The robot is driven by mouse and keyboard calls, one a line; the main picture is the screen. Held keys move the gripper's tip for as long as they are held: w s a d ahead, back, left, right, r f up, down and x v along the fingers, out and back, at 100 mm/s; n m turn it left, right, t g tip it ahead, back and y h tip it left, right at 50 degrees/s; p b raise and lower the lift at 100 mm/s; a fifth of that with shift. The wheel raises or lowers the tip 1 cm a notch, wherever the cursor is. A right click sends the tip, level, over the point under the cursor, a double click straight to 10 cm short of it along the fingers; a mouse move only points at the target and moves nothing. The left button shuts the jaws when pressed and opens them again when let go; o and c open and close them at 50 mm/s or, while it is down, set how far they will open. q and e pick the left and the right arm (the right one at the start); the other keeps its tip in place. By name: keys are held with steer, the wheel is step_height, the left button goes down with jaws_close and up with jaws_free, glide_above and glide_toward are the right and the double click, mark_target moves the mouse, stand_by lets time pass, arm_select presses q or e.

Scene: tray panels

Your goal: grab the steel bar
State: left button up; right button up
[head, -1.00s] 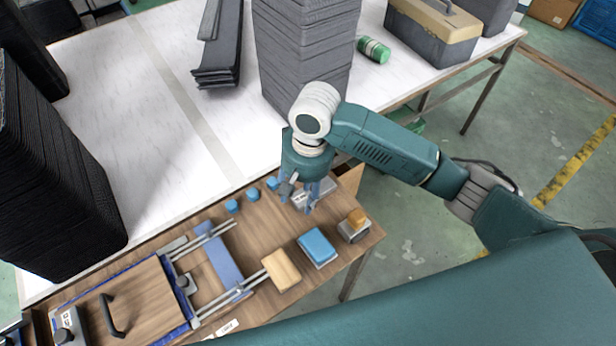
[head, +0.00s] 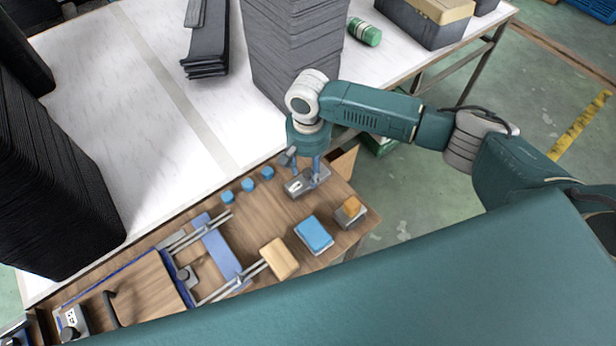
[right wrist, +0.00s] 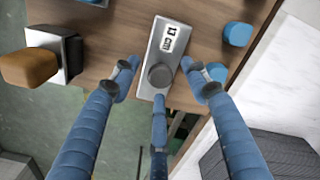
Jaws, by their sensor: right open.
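The steel bar (head: 296,188) looks like a flat silver block near the back right of the wooden board. In the right wrist view, the steel bar (right wrist: 165,45) has a white printed label and a round dark grey knob on top. My right gripper (head: 308,172) is right above it and partly hides it. In the right wrist view, the open blue fingers of my right gripper (right wrist: 161,76) are on either side of the bar, with a third finger near the knob's end. I cannot tell whether they touch it. My left gripper is not in view.
Several blue cylinders (head: 248,185) stand left of the bar. A blue block (head: 314,234), an orange-topped block (head: 350,209) and a tan block (head: 279,258) are in front. Grey stacked panels (head: 296,50) rise behind. The white table (head: 120,110) has clear room.

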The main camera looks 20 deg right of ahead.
steer(key=shift+f, duration=0.85)
jaws_close()
steer(key=shift+r, duration=0.1)
steer(key=shift+r, duration=0.1)
